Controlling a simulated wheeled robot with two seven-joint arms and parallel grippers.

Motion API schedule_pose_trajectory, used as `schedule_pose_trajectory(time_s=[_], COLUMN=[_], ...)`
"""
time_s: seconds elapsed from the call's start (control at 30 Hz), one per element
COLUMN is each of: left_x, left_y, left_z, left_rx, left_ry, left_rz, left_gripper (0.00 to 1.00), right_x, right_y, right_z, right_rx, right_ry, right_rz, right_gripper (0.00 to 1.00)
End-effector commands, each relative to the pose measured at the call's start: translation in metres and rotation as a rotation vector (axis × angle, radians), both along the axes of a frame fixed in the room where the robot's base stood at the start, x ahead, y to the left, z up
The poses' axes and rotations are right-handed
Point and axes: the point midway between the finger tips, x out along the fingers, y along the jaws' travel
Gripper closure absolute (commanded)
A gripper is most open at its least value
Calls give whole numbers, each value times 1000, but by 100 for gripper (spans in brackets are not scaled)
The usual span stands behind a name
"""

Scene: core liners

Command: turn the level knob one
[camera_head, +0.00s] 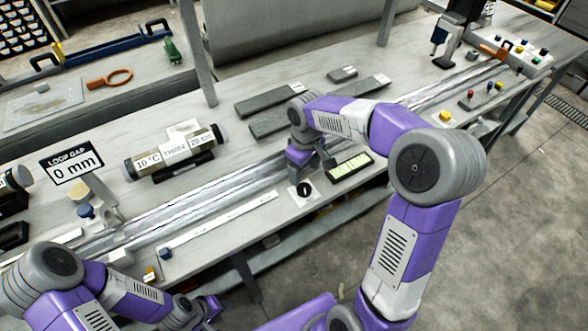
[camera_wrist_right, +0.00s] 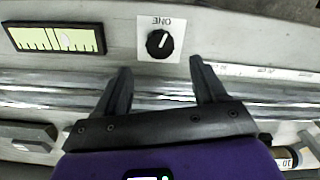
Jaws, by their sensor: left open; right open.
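The level knob one is a round black knob (camera_head: 304,189) on a white plate at the bench's front edge. In the right wrist view the knob (camera_wrist_right: 160,43) shows a white pointer mark and the label ONE. A level gauge (camera_head: 349,167) with a pale green scale lies beside it; it also shows in the right wrist view (camera_wrist_right: 56,39). My right gripper (camera_wrist_right: 161,68) is open and empty, its two fingers spread and pointing toward the knob, apart from it. My left gripper (camera_head: 208,308) is low at the front left, away from the knob.
Shiny metal rails (camera_head: 190,210) run along the bench behind the knob. A labelled cylinder (camera_head: 175,152) and a LOOP GAP sign (camera_head: 71,162) stand to the left. Dark grey blocks (camera_head: 268,100) lie behind. A panel of coloured buttons (camera_head: 520,52) is far right.

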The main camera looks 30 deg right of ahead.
Motion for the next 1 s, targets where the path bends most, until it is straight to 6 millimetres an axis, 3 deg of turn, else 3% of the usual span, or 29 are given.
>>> schedule_pose_trajectory(time_s=[0.5, 0.87, 1.0], left_x=[-1, 0, 0], left_y=[0, 0, 0], left_z=[-28, -29, -29], left_rx=[0, 0, 0], left_ry=[1, 1, 1], left_rz=[1, 0, 0], left_gripper=[57, 57, 57], right_x=[-1, -1, -1], right_y=[0, 0, 0], right_z=[-70, -76, -76], right_rx=[2, 2, 2], right_ry=[3, 2, 2], right_rz=[-1, -1, -1], right_gripper=[29, 29, 46])
